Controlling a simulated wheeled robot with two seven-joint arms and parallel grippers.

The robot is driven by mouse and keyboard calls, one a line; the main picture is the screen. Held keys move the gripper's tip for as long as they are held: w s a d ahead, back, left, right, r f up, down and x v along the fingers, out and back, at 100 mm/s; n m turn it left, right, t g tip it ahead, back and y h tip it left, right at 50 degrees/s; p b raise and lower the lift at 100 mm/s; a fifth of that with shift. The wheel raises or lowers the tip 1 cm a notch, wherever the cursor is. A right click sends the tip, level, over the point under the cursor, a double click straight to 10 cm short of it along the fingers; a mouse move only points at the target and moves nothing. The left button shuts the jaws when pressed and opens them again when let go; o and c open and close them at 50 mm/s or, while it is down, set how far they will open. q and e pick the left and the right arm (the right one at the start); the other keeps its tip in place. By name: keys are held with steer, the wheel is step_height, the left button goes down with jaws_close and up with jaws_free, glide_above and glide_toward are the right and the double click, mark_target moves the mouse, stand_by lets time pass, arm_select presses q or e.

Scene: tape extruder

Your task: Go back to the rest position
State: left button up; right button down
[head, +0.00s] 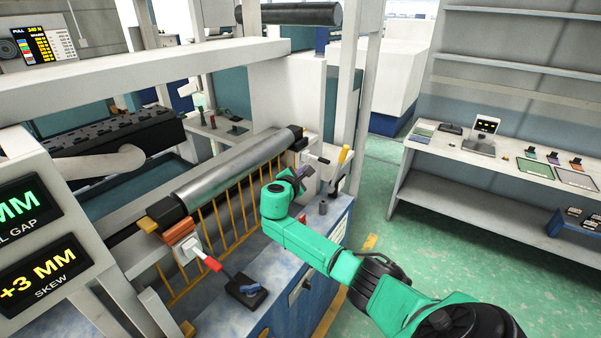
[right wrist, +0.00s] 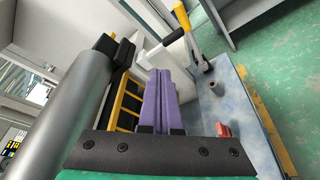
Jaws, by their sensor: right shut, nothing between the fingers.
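My right arm, green, reaches in from the lower right in the head view. Its gripper (head: 304,171) is near the far end of the steel roller, close to a lever with a yellow handle (head: 344,154). In the right wrist view the purple fingers of my right gripper (right wrist: 159,74) are together, with nothing between them. The yellow-handled lever (right wrist: 184,32) stands just beyond them. My left gripper is not in view.
The steel roller (head: 235,170) lies beside a yellow guard (head: 216,218). A red-handled lever (head: 211,263) is at the near end. Screens read GAP (head: 27,209) and +3 MM SKEW (head: 43,278). A workbench (head: 485,158) stands right, with open green floor between (head: 385,200).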

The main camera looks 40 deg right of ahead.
steer(key=s+a+f+m+g+y, duration=0.1)
steer(key=s+a+f+m+y, duration=0.15)
steer(key=s+a+f, duration=0.4)
steer(key=s+a+f+m+g+y, duration=0.15)
steer(key=s+a+f+y, duration=0.25)
steer(key=a+f, duration=0.4)
steer(key=s+a+f+m+g+y, duration=0.1)
steer(key=s+a+m+y, duration=0.3)
steer(key=s, duration=0.6)
steer(key=s+a+f+m+g+y, duration=0.1)
steer(key=s+a+m+y, duration=0.3)
steer(key=s, duration=0.6)
step_height(320, 180, down, 27)
steer(key=s+a+g+h+b, duration=0.1)
steer(key=s+b, duration=0.1)
steer(key=b, duration=0.2)
arm_select(q)
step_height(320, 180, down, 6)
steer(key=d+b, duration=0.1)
steer(key=b, duration=0.1)
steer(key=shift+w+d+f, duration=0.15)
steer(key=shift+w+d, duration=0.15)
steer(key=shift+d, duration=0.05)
arm_select(e)
steer(key=s+d+f+g, duration=0.1)
steer(key=s+d+f, duration=0.2)
steer(key=s+f, duration=1.3)
steer(key=shift+s+f, duration=0.25)
steer(key=shift+f, duration=0.15)
